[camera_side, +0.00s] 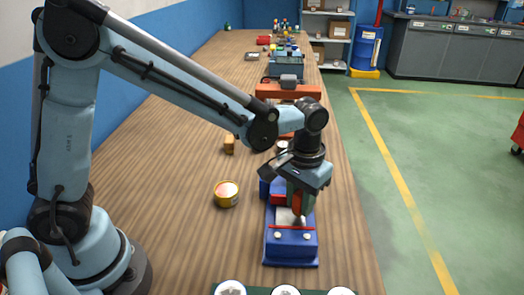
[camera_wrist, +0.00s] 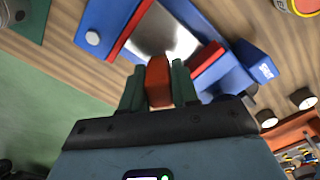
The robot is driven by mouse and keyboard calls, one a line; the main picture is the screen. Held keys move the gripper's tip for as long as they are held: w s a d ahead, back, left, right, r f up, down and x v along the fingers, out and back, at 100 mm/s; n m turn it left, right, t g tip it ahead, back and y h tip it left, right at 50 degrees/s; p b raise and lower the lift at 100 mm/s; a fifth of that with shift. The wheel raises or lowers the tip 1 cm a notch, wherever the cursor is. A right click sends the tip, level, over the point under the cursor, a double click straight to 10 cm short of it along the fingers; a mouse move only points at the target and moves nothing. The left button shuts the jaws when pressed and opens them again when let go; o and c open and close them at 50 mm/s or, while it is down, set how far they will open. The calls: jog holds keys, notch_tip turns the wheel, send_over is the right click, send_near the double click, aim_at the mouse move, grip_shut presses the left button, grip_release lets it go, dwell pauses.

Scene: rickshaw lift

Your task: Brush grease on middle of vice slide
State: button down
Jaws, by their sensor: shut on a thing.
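The blue vice (camera_side: 291,243) stands on the wooden bench, below my gripper. Its bare metal slide (camera_wrist: 162,34) shows in the wrist view between red-edged blue parts. My gripper (camera_side: 300,197) is shut on the orange handle of the brush (camera_wrist: 158,82), which also shows in the side view (camera_side: 298,206). The brush points down over the slide; the handle hides its bristles in the wrist view, so I cannot tell if they touch. A round yellow tin (camera_side: 227,194) with pale pinkish content, probably the grease, stands open left of the vice. Its edge shows in the wrist view (camera_wrist: 303,6).
A small wooden block (camera_side: 229,145) stands behind the tin. An orange-red frame (camera_side: 289,91) and other items stand farther back. A green tray edge with round white pieces (camera_side: 285,291) lies in front of the vice. The bench's right edge is close to the vice.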

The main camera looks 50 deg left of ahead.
jog(key=shift+w+d, duration=0.35)
jog(key=shift+s+a, duration=1.85)
jog(key=shift+s+d, duration=0.4)
jog(key=shift+s, duration=0.15)
jog(key=shift+d, duration=0.25)
jog(key=shift+w+d, duration=1.75)
jog(key=shift+w, duration=0.05)
jog(key=shift+s+a, duration=1.95)
jog(key=shift+w+r, duration=0.1)
jog(key=shift+r, duration=3.2)
